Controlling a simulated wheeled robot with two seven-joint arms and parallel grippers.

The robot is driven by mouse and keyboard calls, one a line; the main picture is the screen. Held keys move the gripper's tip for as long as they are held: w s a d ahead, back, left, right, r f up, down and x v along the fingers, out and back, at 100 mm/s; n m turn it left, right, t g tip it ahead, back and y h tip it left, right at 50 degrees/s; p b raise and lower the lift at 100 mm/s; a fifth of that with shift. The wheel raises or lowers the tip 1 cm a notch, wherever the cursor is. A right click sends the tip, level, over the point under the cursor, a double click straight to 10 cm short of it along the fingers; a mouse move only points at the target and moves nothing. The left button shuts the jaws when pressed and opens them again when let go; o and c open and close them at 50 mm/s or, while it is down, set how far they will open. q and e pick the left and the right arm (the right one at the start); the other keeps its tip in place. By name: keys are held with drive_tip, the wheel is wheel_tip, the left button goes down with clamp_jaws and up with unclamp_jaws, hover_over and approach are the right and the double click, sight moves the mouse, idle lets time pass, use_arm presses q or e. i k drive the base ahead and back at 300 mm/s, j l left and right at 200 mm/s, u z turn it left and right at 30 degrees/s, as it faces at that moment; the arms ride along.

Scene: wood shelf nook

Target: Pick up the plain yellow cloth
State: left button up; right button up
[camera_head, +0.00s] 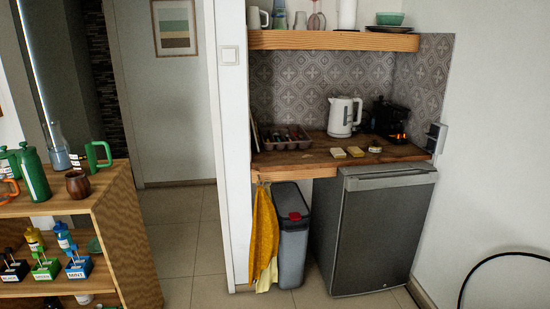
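The yellow cloth (264,228) hangs from the left front corner of the wooden counter (322,158), beside the white wall end. It hangs in folds, and I cannot tell whether it is plain. A paler cloth (269,274) shows below and partly behind it. Neither of my grippers shows in the head view, so I see nothing held.
A grey bin (294,245) with a red part on top stands just right of the cloth. A dark fridge (375,230) stands further right. A wooden shelf unit (131,240) with bottles is at the left. Tiled floor (193,240) between them is clear.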

sight(356, 152)
drive_tip(key=i+l+u, duration=0.1)
drive_tip(key=i+l, duration=0.15)
drive_tip(key=i, duration=0.2)
drive_tip(key=i+l, duration=0.3)
drive_tip(key=i, duration=0.15)
drive_tip(key=i+l+u, duration=0.15)
drive_tip(key=i, duration=0.25)
drive_tip(key=i+l+u, duration=0.1)
drive_tip(key=l, duration=0.45)
drive_tip(key=i+l+u, duration=0.1)
drive_tip(key=l, duration=0.45)
drive_tip(key=i+l+u, duration=0.1)
drive_tip(key=i+l, duration=0.15)
drive_tip(key=l, duration=0.3)
drive_tip(key=i+l+u, duration=0.1)
drive_tip(key=l, duration=0.45)
